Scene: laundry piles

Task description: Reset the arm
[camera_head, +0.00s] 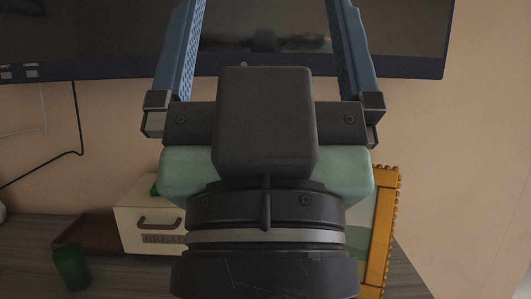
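My gripper (265,12) fills the middle of the head camera view, seen from close up with its dark body below and its two blue fingers reaching up to the top edge. The fingers stand wide apart and nothing is between them. The gripper is open and empty, raised in front of a dark screen on the wall. The fingertips run out at the top of the frame. My gripper hides much of what lies behind it.
A dark wooden surface (30,262) runs along the bottom. On it are a cream bread box (135,231) with a brown handle, a green cup (72,267) and an orange-framed picture (382,240). The dark screen (408,40) hangs above. Bare wall shows at right.

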